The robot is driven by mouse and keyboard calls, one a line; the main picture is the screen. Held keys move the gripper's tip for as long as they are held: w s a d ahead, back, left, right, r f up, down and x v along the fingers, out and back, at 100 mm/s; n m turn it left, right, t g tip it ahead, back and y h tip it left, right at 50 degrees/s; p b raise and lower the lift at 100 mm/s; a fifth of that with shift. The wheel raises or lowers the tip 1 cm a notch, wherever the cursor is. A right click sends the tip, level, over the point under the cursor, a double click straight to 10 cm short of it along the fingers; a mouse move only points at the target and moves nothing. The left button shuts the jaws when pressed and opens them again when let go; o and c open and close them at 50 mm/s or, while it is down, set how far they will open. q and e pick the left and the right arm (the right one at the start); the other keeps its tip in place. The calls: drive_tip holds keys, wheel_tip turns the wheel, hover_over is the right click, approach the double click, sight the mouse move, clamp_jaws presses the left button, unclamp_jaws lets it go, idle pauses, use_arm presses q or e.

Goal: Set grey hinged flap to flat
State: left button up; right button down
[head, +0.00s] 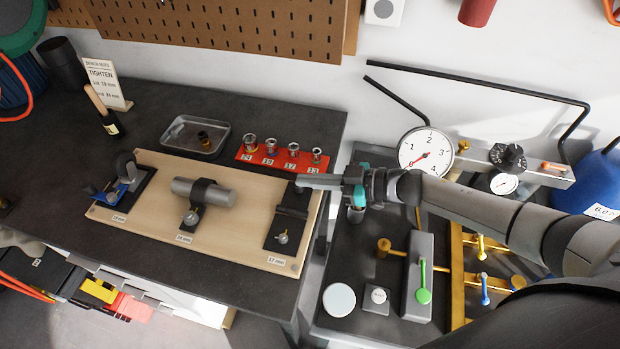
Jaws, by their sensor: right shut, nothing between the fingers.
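My right gripper (302,182) reaches in from the right, its fingers shut and empty, over the right end of the wooden fixture board. Just below the fingertips is a dark grey plate-like piece (293,200) on the right fixture, which is labelled 17 mm. It looks like the hinged flap, but I cannot tell this for certain, nor its exact angle. The fingers partly cover its top edge; whether they touch it is unclear. A bolt (282,237) stands on the same fixture's dark base. My left gripper is not in view.
The wooden board (240,243) also bears a grey cylinder (205,191) in a black clamp and a blue-and-black fixture at left. A red socket rack (284,158) and metal tray (195,137) lie behind. Right of the bench is a panel with a gauge (425,151) and levers.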

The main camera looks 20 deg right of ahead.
sight(311, 192)
drive_tip(key=shift+w+d+f+m+b, duration=0.2)
drive_tip(key=shift+f+m+b, duration=0.15)
drive_tip(key=shift+f, duration=0.3)
drive_tip(key=shift+s, duration=0.1)
drive_tip(key=shift+f, duration=0.1)
wheel_tip(311, 192, up, 4)
drive_tip(key=p, duration=0.4)
drive_tip(key=shift+r, duration=0.25)
drive_tip(key=shift+s+d+r+p, duration=0.1)
drive_tip(key=shift+d+r+p, duration=0.1)
drive_tip(key=shift+p, duration=0.2)
drive_tip(key=b+v, duration=0.1)
drive_tip(key=v, duration=0.8)
drive_tip(key=shift+d, duration=0.25)
